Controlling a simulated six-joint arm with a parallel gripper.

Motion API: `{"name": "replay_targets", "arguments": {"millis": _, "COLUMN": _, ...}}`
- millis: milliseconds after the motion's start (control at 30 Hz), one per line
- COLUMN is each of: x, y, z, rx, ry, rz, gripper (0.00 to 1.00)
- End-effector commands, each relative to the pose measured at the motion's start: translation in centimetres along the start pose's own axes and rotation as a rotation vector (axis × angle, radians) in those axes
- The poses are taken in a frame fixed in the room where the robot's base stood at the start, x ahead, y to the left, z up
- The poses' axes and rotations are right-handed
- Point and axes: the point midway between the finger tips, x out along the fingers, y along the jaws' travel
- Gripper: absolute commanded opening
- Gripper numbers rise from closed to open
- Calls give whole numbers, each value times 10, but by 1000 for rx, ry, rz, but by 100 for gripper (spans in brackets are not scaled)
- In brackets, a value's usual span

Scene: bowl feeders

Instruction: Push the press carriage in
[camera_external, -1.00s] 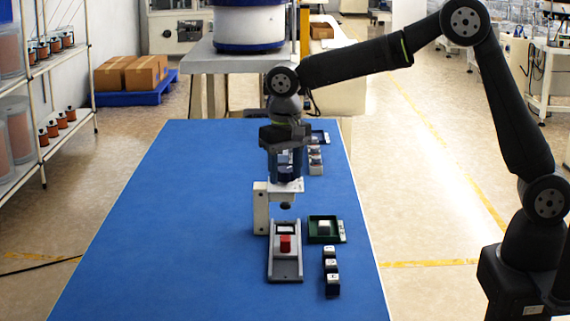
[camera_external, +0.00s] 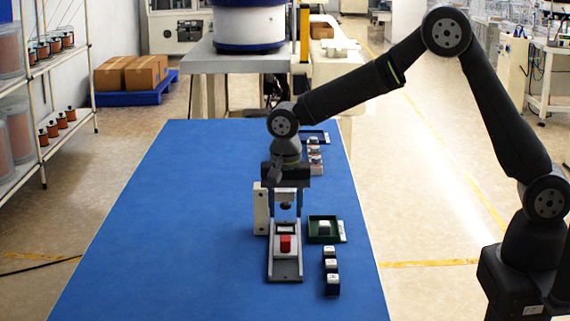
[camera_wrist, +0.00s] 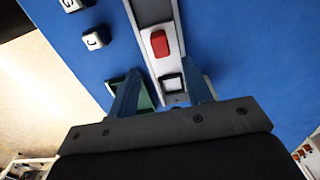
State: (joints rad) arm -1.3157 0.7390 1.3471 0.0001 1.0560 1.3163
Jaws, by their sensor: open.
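The press (camera_external: 261,212) stands on the blue table, with a light column and a grey rail base (camera_external: 285,270) reaching toward the camera. On the rail sits the pale press carriage (camera_external: 285,230) with a dark-edged square seat and a red knob (camera_external: 286,244). The wrist view also shows the carriage (camera_wrist: 153,20), its seat (camera_wrist: 172,83) and the red knob (camera_wrist: 159,44). My gripper (camera_external: 285,212) is open and empty, pointing down over the press head area, behind the red knob. Its blue fingers (camera_wrist: 163,78) appear on both sides of the carriage; contact cannot be told.
A green tray (camera_external: 325,238) with a pale block stands close right of the press. A row of lettered blocks (camera_external: 331,271) lies at the front right. More small parts (camera_external: 314,152) and a dark tray lie behind. The table's left side is clear.

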Motion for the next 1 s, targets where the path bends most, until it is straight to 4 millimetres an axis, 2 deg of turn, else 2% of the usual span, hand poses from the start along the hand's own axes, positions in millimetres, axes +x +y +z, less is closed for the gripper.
{"name": "replay_targets", "arguments": {"millis": 33, "x": 13, "y": 0, "z": 0, "rx": 0, "ry": -1, "rz": 4, "gripper": 45}}
{"name": "replay_targets", "arguments": {"millis": 200, "x": 46, "y": 0, "z": 0, "rx": -1, "ry": -1, "rz": 3, "gripper": 45}}
{"name": "replay_targets", "arguments": {"millis": 400, "x": 71, "y": 0, "z": 0, "rx": -1, "ry": 0, "rz": 1, "gripper": 45}}
{"name": "replay_targets", "arguments": {"millis": 533, "x": 78, "y": 0, "z": 0, "rx": -1, "ry": 0, "rz": 0, "gripper": 45}}
{"name": "replay_targets", "arguments": {"millis": 800, "x": 79, "y": 0, "z": 0, "rx": -1, "ry": 0, "rz": -1, "gripper": 45}}
{"name": "replay_targets", "arguments": {"millis": 867, "x": 79, "y": 0, "z": 0, "rx": -1, "ry": 0, "rz": -1, "gripper": 36}}
{"name": "replay_targets", "arguments": {"millis": 1000, "x": 79, "y": 0, "z": 0, "rx": -1, "ry": 0, "rz": -1, "gripper": 8}}
